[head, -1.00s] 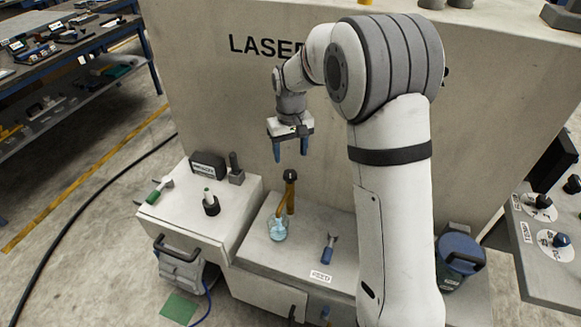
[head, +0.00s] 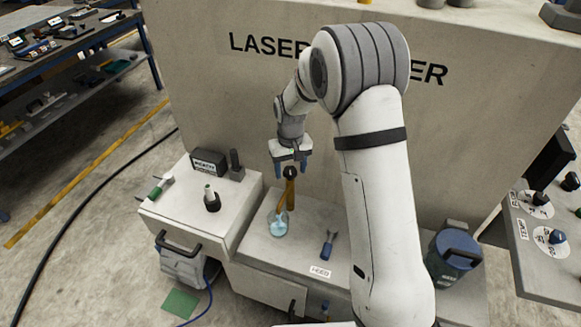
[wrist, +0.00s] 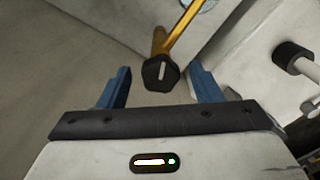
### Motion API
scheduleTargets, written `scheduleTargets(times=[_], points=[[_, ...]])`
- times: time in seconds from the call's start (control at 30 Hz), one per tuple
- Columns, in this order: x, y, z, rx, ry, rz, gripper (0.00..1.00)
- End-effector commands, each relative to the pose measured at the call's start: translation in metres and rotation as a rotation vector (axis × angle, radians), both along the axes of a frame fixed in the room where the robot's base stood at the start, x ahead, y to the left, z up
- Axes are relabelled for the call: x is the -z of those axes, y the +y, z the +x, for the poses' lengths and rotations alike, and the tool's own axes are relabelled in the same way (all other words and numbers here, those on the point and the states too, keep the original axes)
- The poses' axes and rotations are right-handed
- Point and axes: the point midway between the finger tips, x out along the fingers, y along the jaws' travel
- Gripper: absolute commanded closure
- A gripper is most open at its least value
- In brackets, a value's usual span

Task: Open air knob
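A black hexagonal knob (wrist: 160,73) with a white line on its face tops a brass-coloured post (head: 291,200). In the head view the knob (head: 290,172) stands at the back of the low bench. No label names it as the air knob. My gripper (wrist: 159,70) is open, with its two blue fingers spread to either side of the knob. Gaps show between the fingers and the knob in the wrist view. In the head view my gripper (head: 291,168) is over the post top; contact and exact height are hard to tell.
A yellowish tube runs from the post to a glass flask (head: 278,224) of pale blue liquid. A blue-handled tool (head: 328,246) lies on the bench. Other knobs (head: 541,199) sit on a right-hand panel. The tall grey wall (head: 230,100) rises close behind my gripper.

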Motion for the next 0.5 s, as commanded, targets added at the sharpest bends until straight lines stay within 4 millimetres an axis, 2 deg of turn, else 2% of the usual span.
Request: scheduleTargets(times=[0.07,0.5], points=[[-0.0002,0.0,0.0,0.0,0.0,0.0,0.47],[-0.0005,0.0,0.0001,0.0,0.0,0.0,0.83]])
